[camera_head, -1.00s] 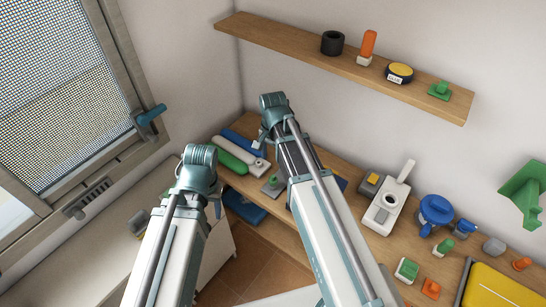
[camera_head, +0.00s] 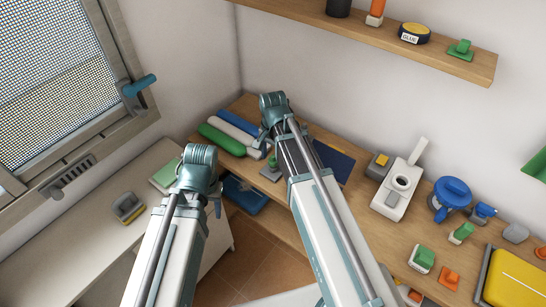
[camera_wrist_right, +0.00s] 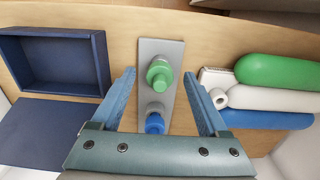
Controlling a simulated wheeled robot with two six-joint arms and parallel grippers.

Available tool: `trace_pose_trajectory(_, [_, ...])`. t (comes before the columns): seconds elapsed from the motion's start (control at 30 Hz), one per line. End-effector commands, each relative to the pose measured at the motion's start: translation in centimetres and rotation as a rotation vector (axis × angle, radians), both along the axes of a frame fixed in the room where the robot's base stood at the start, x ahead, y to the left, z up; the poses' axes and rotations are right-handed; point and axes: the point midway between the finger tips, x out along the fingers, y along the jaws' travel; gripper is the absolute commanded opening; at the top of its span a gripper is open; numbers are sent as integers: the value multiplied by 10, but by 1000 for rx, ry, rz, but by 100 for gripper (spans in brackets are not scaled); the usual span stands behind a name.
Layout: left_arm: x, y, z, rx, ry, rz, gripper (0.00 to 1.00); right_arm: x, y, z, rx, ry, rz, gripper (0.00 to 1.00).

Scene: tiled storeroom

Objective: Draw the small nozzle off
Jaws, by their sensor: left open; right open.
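A grey plate (camera_wrist_right: 169,55) lies on the wooden bench. It carries a green nozzle-like fitting (camera_wrist_right: 159,74) and a blue one (camera_wrist_right: 154,124); which is the small nozzle I cannot tell for sure. My right gripper (camera_wrist_right: 164,85) is open and empty, its fingers either side of the plate in the wrist view, with both fittings in the gap between them. In the head view the plate's green fitting (camera_head: 272,162) shows just beside my right arm, which hides the rest. My left arm is at the left in the head view; its gripper is hidden.
Green (camera_wrist_right: 278,70), white and blue cylinders lie right of the plate in the wrist view. A dark blue open box (camera_wrist_right: 52,60) is at left. On the bench's right stand a white block (camera_head: 399,190), a blue round part (camera_head: 452,192) and a yellow case (camera_head: 515,280). A shelf (camera_head: 400,40) hangs above.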

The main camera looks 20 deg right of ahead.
Motion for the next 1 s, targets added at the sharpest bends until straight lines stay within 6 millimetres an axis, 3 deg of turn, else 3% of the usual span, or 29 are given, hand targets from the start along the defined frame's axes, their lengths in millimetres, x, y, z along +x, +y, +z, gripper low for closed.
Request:
trace_pose_trajectory(0.13, [0, 0, 1, 0, 0, 0, 50, 0, 0, 1, 0, 0, 0, 76])
trace_pose_trajectory(0.57, [0, 0, 1, 0, 0, 0, 50, 0, 0, 1, 0, 0, 0, 0])
trace_pose_trajectory(1.0, [0, 0, 14, 0, 0, 0, 50, 0, 0, 14, 0, 0, 0, 0])
